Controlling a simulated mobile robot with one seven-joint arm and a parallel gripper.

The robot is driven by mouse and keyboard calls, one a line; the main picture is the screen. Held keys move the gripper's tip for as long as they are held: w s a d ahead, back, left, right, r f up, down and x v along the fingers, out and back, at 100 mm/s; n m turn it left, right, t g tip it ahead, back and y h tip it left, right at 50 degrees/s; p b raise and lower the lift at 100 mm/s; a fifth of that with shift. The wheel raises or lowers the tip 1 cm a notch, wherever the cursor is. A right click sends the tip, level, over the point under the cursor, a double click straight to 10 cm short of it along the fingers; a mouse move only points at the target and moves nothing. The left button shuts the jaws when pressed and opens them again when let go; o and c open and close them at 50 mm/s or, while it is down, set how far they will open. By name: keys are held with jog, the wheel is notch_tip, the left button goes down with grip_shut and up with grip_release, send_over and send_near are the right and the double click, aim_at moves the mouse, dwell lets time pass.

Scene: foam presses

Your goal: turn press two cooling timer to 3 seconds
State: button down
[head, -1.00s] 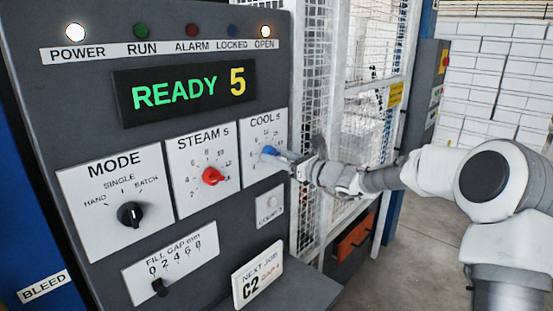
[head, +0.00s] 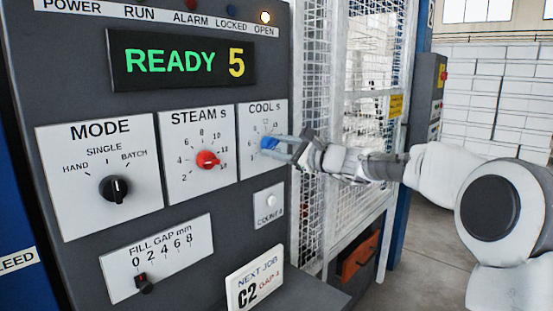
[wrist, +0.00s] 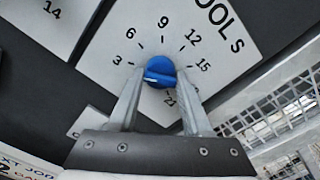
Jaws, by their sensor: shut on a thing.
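The blue COOL s knob (head: 270,144) sits on a white dial plate (head: 255,116) at the right of the press panel. My gripper (head: 280,145) reaches it from the right and is shut on it. In the wrist view, the fingers (wrist: 160,80) flank the blue knob (wrist: 161,66) on both sides. Its white pointer line points left and slightly down, just below the number 3; the exact setting is hard to tell. Part of the lower scale near 21 is hidden by the fingers. The display (head: 182,62) reads READY 5, with the 5 in yellow.
The red STEAM s knob (head: 207,159) and black MODE knob (head: 115,188) are left of the cool dial. A COUNT button plate (head: 268,206) is below it. A white mesh guard (head: 318,90) stands close to the right. A NEXT JOB card (head: 255,279) reads C2.

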jog(key=shift+n, duration=0.3)
jog(key=shift+c, duration=1.8)
grip_release()
jog(key=b+v, duration=0.2)
jog(key=v, duration=1.5)
jog(key=shift+d+b, duration=0.2)
jog(key=shift+b, duration=0.15)
jog(key=shift+s+a+f, duration=0.1)
jog(key=shift+s, duration=0.05)
